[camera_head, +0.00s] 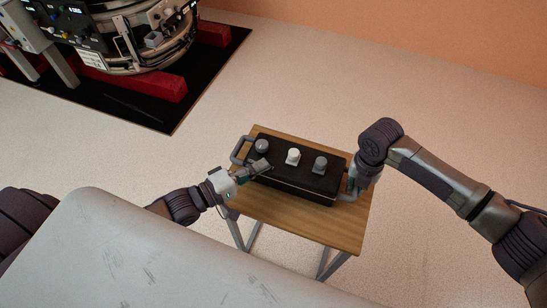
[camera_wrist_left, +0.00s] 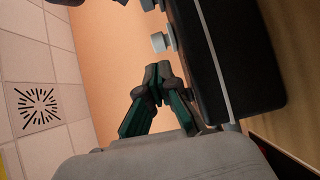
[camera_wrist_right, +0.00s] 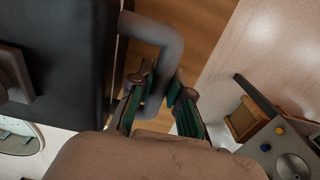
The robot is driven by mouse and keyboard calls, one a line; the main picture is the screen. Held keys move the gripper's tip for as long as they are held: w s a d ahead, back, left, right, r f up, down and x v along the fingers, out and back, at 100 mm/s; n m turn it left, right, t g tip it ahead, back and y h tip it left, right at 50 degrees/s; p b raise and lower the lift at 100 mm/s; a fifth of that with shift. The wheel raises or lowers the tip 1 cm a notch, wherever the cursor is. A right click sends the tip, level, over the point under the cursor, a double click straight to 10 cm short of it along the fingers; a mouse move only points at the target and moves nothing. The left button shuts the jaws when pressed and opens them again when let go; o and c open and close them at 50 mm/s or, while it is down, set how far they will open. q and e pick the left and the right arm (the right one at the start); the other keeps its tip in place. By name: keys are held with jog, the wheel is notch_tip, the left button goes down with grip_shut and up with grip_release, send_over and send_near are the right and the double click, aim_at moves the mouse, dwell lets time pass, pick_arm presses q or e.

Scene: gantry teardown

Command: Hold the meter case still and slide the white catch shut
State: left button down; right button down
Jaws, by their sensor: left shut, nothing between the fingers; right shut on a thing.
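The meter case (camera_head: 293,184) is a long black box lying on a small wooden table, with a grey handle at each end. Its top bears a white catch (camera_head: 293,156) in the middle, a grey catch (camera_head: 261,146) on the left and a grey catch (camera_head: 320,164) on the right. My left gripper (camera_head: 262,166) is shut and empty over the case's left part, left of the white catch and apart from it. A pale catch (camera_wrist_left: 160,42) shows beyond its fingertips (camera_wrist_left: 157,85) in the left wrist view. My right gripper (camera_wrist_right: 158,88) is shut on the right handle (camera_wrist_right: 160,35).
The wooden table (camera_head: 300,220) has bare room in front of the case. A large round machine (camera_head: 140,35) on red beams (camera_head: 140,84) stands on a black mat at the back left. The floor between is clear.

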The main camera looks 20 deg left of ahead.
pick_arm(q)
jog(key=v, duration=0.4)
